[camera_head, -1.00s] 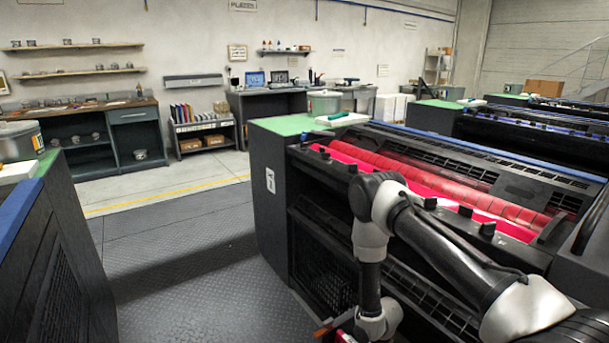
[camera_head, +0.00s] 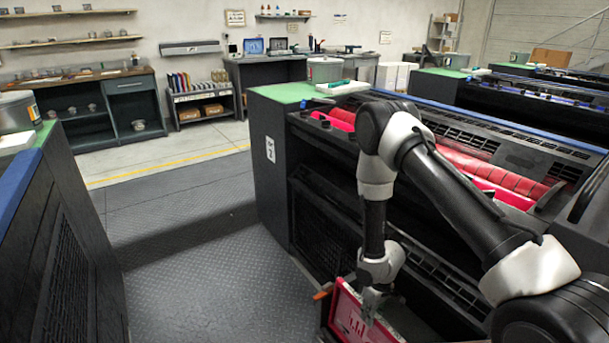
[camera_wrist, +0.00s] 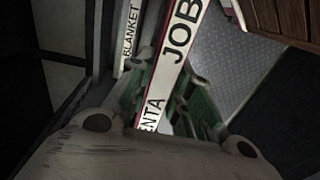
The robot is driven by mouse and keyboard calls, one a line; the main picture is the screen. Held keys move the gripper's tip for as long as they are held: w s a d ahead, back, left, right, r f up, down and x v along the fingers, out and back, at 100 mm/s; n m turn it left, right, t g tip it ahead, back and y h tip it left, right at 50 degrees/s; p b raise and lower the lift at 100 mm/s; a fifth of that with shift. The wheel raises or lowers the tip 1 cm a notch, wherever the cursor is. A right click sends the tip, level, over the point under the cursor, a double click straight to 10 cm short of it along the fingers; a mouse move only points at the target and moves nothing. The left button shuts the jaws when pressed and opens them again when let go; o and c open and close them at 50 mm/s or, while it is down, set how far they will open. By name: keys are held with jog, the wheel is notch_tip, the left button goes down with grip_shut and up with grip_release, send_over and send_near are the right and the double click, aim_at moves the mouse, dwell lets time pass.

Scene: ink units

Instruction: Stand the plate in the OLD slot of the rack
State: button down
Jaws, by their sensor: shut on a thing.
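My gripper (camera_head: 371,300) points down at the lower middle of the head view, in front of the near press. It is shut on the plate; in the wrist view the green finger pads (camera_wrist: 165,105) lie on both sides of its white edge. That edge (camera_wrist: 176,55) is lettered "JOB" and, partly covered, "…NTA". In the head view a red panel with white marks (camera_head: 352,313), apparently the plate, stands upright beside the gripper, its lower part cut off by the picture. I cannot make out the rack or a slot marked OLD.
In the wrist view a white strip marked "BLANKET" (camera_wrist: 130,45) stands close on the left, and a brown slatted thing (camera_wrist: 285,22) is at upper right. The press (camera_head: 272,205) rises behind my gripper. Open floor (camera_head: 190,270) lies to its left.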

aim_at(391, 327)
jog(key=shift+r, duration=0.65)
jog(key=f, duration=1)
jog(key=shift+s+f, duration=0.2)
jog(key=shift+f, duration=0.2)
jog(key=shift+w+r, duration=0.2)
jog(key=shift+r, duration=0.5)
jog(key=r, duration=0.8)
jog(key=shift+w+d+r, duration=0.1)
jog(key=shift+w+d, duration=0.15)
jog(key=shift+d, duration=0.1)
jog(key=shift+s+d+r+g+h, duration=0.15)
jog(key=shift+s+d+g+h, duration=0.45)
jog(key=shift+s+d, duration=0.8)
jog(key=shift+s+d+r+g+h, duration=0.15)
jog(key=shift+s+d, duration=0.1)
jog(key=shift+s, duration=0.3)
jog(key=shift+s+d+r+g+h, duration=0.1)
jog(key=shift+s+d, duration=0.2)
jog(key=shift+s, duration=0.2)
jog(key=shift+s+d+r+g+h, duration=0.15)
jog(key=shift+s+d, duration=0.1)
jog(key=shift+s, duration=0.3)
jog(key=shift+f, duration=0.1)
